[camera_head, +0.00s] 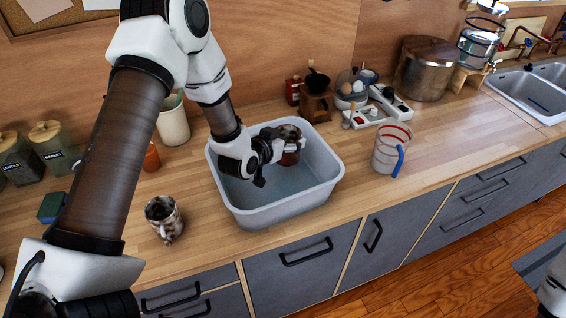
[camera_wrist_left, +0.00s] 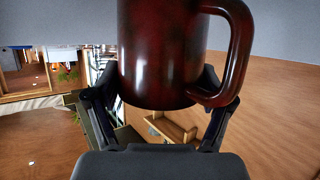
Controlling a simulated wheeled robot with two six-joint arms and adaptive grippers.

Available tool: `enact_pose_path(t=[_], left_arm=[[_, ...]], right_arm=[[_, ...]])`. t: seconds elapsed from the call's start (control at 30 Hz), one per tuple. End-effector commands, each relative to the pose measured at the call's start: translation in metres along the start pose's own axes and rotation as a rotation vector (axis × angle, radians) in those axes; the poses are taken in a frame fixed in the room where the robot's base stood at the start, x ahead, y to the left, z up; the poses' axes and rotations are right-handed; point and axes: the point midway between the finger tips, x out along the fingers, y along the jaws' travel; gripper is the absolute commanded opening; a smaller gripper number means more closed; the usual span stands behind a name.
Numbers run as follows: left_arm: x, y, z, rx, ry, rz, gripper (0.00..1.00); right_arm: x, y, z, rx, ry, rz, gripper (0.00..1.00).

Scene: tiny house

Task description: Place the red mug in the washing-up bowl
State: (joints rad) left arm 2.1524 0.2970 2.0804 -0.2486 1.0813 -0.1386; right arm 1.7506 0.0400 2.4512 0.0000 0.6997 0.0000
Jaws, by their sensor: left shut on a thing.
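The red mug (camera_wrist_left: 160,55) is dark red with brown mottling and fills the upper middle of the left wrist view, its handle to the right. My left gripper (camera_head: 276,150) is shut on it. In the head view the mug (camera_head: 290,156) shows partly behind the gripper, over the inside of the washing-up bowl. The bowl (camera_head: 268,219) is a pale grey-blue rectangular tub on the wooden counter. Its visible floor is bare. I cannot tell whether the mug touches the bowl. My right gripper is not in view.
A mottled mug (camera_head: 163,220) stands left of the bowl. A clear jug (camera_head: 391,150) with a blue handle stands to its right. A coffee grinder (camera_head: 316,102), an egg holder and a large pot (camera_head: 427,68) stand behind. The counter right of the jug is clear.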

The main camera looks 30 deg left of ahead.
Motion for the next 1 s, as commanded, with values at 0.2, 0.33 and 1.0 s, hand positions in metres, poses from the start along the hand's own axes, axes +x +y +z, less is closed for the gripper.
enact_pose_path(t=[0.2,0.33,1.0], left_arm=[[0.013,-0.001,0.032,0.000,-0.001,0.000,0.33],[0.021,-0.001,0.049,0.001,0.002,0.000,0.33],[0.023,-0.001,0.055,-0.001,0.001,-0.001,1.00]], right_arm=[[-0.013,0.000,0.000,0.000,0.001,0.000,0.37],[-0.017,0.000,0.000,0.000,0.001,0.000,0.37],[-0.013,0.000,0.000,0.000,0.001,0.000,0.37]])
